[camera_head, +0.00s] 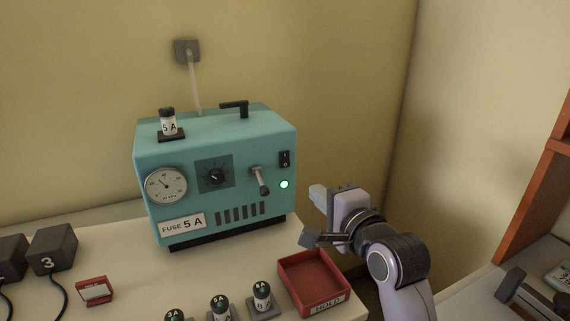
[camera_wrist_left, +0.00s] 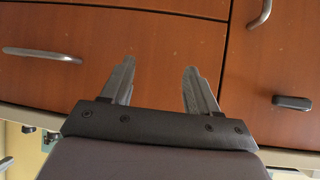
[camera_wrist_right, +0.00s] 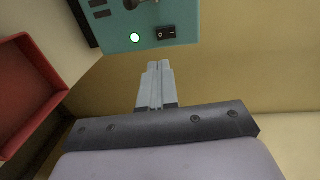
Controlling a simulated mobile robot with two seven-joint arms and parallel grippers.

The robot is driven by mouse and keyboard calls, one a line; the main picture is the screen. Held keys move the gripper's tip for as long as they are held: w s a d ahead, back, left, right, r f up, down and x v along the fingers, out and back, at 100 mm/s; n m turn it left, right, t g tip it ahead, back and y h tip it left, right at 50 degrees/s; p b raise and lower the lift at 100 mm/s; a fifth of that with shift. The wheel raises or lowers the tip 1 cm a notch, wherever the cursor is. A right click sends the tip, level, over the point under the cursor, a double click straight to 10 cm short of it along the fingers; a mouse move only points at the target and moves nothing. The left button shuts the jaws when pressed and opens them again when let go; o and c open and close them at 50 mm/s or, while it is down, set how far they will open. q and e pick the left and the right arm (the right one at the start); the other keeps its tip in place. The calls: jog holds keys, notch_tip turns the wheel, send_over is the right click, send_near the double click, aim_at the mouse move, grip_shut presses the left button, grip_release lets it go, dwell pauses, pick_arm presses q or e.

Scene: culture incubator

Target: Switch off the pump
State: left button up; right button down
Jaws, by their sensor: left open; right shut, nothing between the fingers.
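The pump is a teal box (camera_head: 216,160) on the bench at the back, with a gauge, a dial, a lever and a label reading FUSE 5 A. Its black rocker switch (camera_head: 285,159) is at the upper right of the front, above a lit green lamp (camera_head: 284,184). The right wrist view shows the switch (camera_wrist_right: 166,33) and the lit lamp (camera_wrist_right: 135,38) just beyond the fingertips. My right gripper (camera_wrist_right: 158,66) is shut and empty, apart from the switch; in the head view it is right of the pump (camera_head: 314,194). My left gripper (camera_wrist_left: 158,75) is open and empty, facing wooden drawers.
A red HOLD tray (camera_head: 318,305) sits in front of the pump's right side, below my right gripper. Several small fuses (camera_head: 262,297) stand on the bench front. A black block marked 3 (camera_head: 52,249) and a small red box (camera_head: 95,291) are at left.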

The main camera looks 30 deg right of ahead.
aim_at(284, 165)
dwell(0.4)
jog(key=w, duration=0.4)
jog(key=w+f+p, duration=0.1)
jog(key=w, duration=0.8)
jog(key=shift+w+d+f, duration=0.3)
jog(key=shift+w+d, duration=0.1)
